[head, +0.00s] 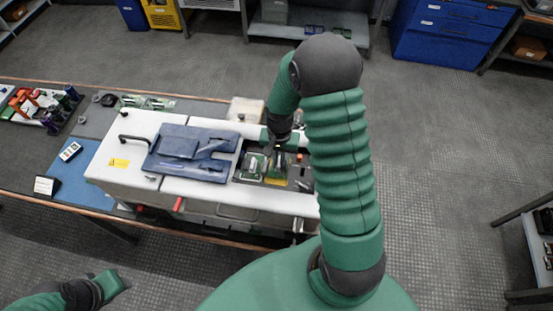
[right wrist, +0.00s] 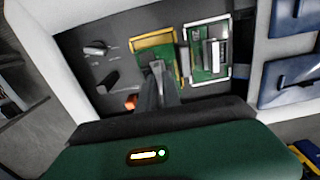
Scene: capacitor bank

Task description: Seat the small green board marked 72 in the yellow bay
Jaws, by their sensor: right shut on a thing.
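My right gripper (right wrist: 158,82) is shut on a small green board (right wrist: 156,58), and its fingers hide part of it. The board lies within the outline of the yellow bay (right wrist: 152,41), with the yellow edge showing behind it. I cannot tell whether it is fully down, and no number can be read. In the head view my right arm reaches down to the yellow bay (head: 276,182) and partly covers it.
Beside the yellow bay is a white-framed bay (right wrist: 228,48) holding a green board with a grey block. A metal lever (right wrist: 97,49) and orange piece (right wrist: 130,102) are near. A blue panel (head: 190,150) lies on the white cabinet (head: 118,160).

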